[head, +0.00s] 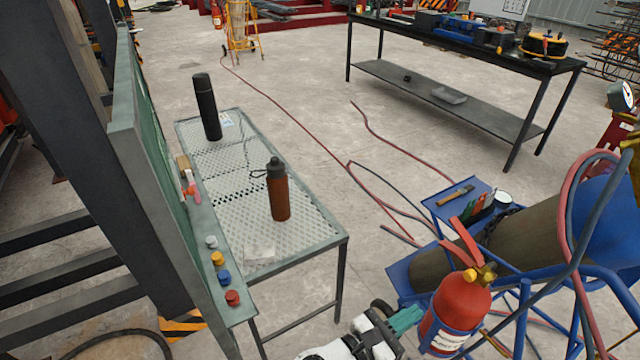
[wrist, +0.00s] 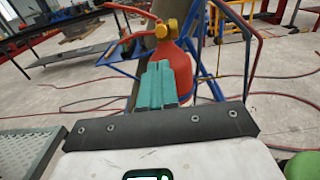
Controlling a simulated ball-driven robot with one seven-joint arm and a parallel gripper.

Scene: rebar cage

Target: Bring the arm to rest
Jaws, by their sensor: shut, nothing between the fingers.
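My gripper (head: 408,318) shows at the bottom of the head view, with teal fingers pointing right toward a red fire extinguisher (head: 455,312). In the wrist view my gripper (wrist: 162,85) has its teal fingers together, with nothing between them. The fire extinguisher (wrist: 176,68) stands just beyond the fingertips in that view; I cannot tell the exact gap. Part of my white and black arm shows at the bottom edge of the head view; the rest is out of frame.
A mesh table (head: 295,232) left of my gripper bears an orange-brown bottle (head: 278,190) and a black bottle (head: 207,107). A blue cart (head: 510,290) with gas cylinders and hoses stands close on the right. Red hoses (head: 290,143) cross the open floor. A dark workbench (head: 440,98) stands behind.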

